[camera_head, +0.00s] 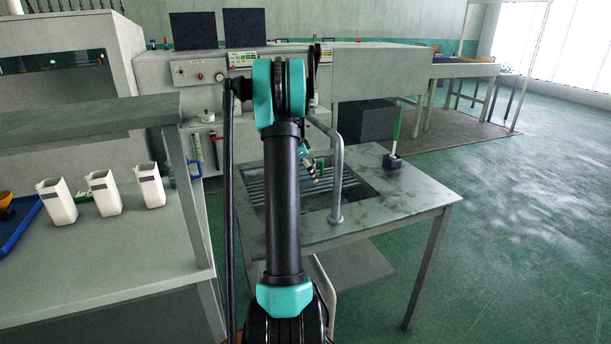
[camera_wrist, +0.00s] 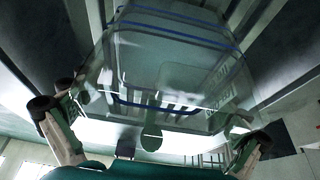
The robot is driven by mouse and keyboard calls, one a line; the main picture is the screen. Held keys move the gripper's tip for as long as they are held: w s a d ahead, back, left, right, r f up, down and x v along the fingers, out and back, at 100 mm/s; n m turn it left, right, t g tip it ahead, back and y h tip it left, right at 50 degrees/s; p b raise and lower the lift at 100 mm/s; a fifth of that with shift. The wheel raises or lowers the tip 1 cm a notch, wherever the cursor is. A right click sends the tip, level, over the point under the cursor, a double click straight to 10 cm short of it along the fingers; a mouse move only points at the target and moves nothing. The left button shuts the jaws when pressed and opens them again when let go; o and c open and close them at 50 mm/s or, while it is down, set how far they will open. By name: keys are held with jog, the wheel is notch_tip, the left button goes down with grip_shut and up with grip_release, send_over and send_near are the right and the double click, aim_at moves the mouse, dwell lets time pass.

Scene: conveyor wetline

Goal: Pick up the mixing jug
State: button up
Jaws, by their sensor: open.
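A clear, see-through vessel with blue bands (camera_wrist: 170,75), which looks like the mixing jug, fills the middle of the wrist view. It stands close in front of my gripper (camera_wrist: 150,125), whose two fingers are spread wide at its left and right. I cannot tell whether either finger touches it. In the head view my gripper (camera_head: 318,170) is over the sink area of the grey marbled table (camera_head: 400,205), partly behind my arm. I cannot make out the clear vessel there; my arm covers part of the sink.
A curved metal pipe (camera_head: 338,180) rises at the sink, close right of my gripper. A green-handled brush (camera_head: 396,130) stands in a dark holder on the right. Three white jugs (camera_head: 103,193) stand on the left bench. The floor at right is clear.

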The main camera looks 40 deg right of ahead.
jog(key=c, duration=1.6)
jog(key=shift+a, duration=0.1)
jog(key=shift+a+r, duration=0.2)
jog(key=shift+r, duration=0.05)
jog(key=shift+c, duration=1.3)
jog(key=shift+w+a+r, duration=0.15)
jog(key=shift+a+r, duration=0.25)
jog(key=shift+r, duration=0.05)
jog(key=shift+w+a+r, duration=0.5)
jog(key=shift+a+r, duration=0.6)
jog(key=shift+a, duration=0.9)
jog(key=shift+w+a+r, duration=0.5)
jog(key=shift+a+r, duration=0.6)
jog(key=shift+a, duration=0.95)
jog(key=shift+w+a+r, duration=0.5)
jog(key=shift+a+r, duration=0.6)
jog(key=shift+a, duration=0.9)
